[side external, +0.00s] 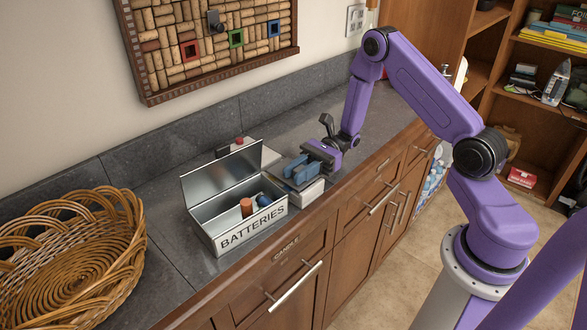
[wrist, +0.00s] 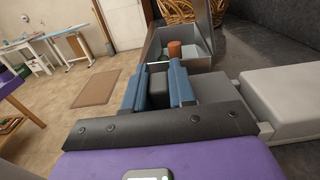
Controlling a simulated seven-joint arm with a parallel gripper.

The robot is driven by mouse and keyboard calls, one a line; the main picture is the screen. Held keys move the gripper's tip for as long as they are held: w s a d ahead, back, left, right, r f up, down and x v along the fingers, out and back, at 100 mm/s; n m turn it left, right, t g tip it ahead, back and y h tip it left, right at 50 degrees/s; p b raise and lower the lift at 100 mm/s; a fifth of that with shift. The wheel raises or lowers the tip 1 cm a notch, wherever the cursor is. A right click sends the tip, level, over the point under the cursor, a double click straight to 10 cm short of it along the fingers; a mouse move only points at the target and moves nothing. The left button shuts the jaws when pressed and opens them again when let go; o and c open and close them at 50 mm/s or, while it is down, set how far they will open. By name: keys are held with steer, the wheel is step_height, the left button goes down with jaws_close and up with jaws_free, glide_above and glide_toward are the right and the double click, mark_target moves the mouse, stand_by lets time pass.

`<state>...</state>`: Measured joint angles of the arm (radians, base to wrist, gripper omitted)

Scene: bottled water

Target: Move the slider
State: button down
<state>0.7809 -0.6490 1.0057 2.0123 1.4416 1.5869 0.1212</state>
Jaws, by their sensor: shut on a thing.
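My gripper (side external: 298,170) has blue fingers and is low over the counter, just right of the batteries box. In the wrist view my gripper (wrist: 157,78) has its fingers on either side of a small dark grey block, which looks like the slider (wrist: 156,86). The fingers are closed on it. In the side view the slider is hidden by the fingers. A white device (side external: 303,195) shows under my gripper at the counter's front. In the wrist view, a dark grey part (wrist: 212,88) is right of the fingers.
An open metal box marked BATTERIES (side external: 250,232) holds an orange-brown cylinder (side external: 246,207) and several other batteries. A white unit with a red button (side external: 262,152) stands behind it. A wicker basket (side external: 70,250) is at the left. The counter's front edge is close to my gripper.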

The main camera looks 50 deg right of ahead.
steer(key=c, duration=1)
jaws_free()
steer(key=d, duration=1.7)
steer(key=shift+d, duration=0.2)
